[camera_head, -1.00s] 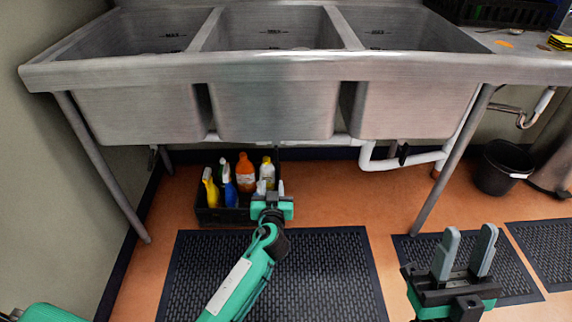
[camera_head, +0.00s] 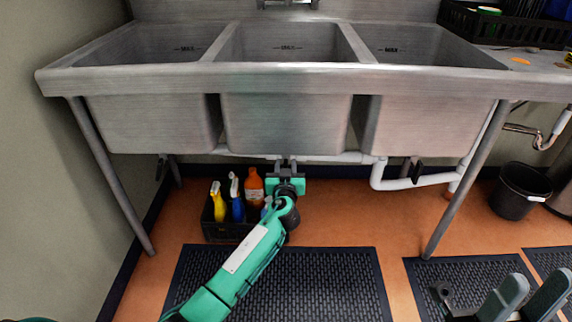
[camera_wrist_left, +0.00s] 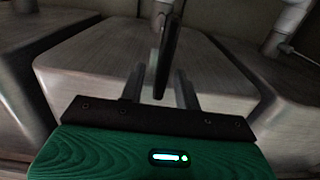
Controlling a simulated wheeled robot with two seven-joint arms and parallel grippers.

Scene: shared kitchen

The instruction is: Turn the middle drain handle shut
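The middle drain handle (camera_wrist_left: 168,58) is a dark, flat lever in the left wrist view, under the middle basin (camera_head: 287,123). My left gripper (camera_head: 285,164) is below that basin; in the head view it hides the handle. In the left wrist view my left gripper (camera_wrist_left: 161,88) has its two grey fingers apart, with the lever's end showing between them. I cannot tell whether they touch it. My right gripper (camera_head: 526,298) is open and empty at the lower right of the head view, above a floor mat.
Similar dark handles hang under the left basin (camera_head: 161,166) and the right basin (camera_head: 416,171). White drain pipe (camera_head: 400,183) runs below the sink. A black crate (camera_head: 226,231) of spray bottles stands left of my left gripper. A bin (camera_head: 519,193) is at the right.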

